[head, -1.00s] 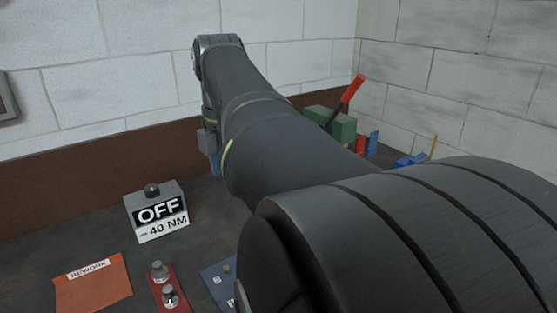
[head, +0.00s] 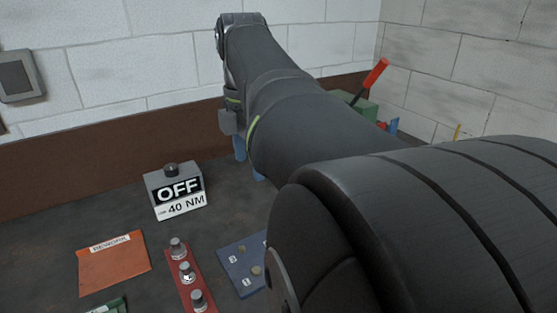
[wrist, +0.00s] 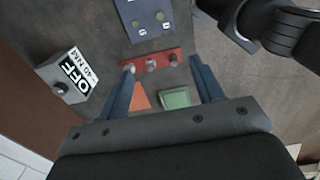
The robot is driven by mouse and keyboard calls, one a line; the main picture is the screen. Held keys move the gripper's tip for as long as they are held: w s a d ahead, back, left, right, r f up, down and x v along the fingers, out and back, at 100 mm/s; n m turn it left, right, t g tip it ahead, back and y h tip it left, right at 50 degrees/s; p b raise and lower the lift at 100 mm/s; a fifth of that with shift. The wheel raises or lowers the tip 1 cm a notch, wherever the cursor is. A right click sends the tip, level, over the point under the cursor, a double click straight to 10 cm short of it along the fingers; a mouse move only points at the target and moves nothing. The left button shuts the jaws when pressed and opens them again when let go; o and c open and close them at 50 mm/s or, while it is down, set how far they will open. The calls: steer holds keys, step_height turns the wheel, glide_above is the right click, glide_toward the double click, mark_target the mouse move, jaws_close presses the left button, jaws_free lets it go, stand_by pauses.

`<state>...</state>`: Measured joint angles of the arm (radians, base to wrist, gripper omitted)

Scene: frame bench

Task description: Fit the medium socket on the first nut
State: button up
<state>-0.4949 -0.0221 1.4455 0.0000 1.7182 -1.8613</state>
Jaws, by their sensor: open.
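A red rail (head: 178,268) holds three grey sockets in a row. The middle socket (head: 187,271) looks the middle one in size; it also shows in the wrist view (wrist: 151,64). The blue plate (head: 233,262) bears small brass-coloured nuts (head: 256,270) beside white labels; my arm covers part of it. In the wrist view the plate (wrist: 128,12) lies beyond the rail. My gripper (wrist: 164,66) is open and empty, its two blue fingers apart, above the bench and facing the rail. In the head view only parts of the fingers show behind my arm.
A grey box (head: 176,192) reading OFF and 40 NM stands at the back. An orange REWORK mat (head: 113,264) lies left of the rail. A green tray (wrist: 177,97) lies near the orange mat. A green block with a red lever (head: 371,80) stands at the back right.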

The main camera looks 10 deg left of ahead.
steer(key=m, duration=0.9)
glide_above(184, 266)
step_height(184, 266, down, 15)
steer(key=f, duration=1.1)
steer(key=shift+s+a+f, duration=0.15)
steer(key=shift+s+f, duration=0.2)
steer(key=shift+w+d+f, duration=0.1)
steer(key=shift+w+f, duration=0.1)
steer(key=shift+f, duration=1.15)
steer(key=shift+w+d+f, duration=0.1)
steer(key=shift+w+f, duration=0.1)
steer(key=shift+f, duration=1.15)
steer(key=c, duration=1.1)
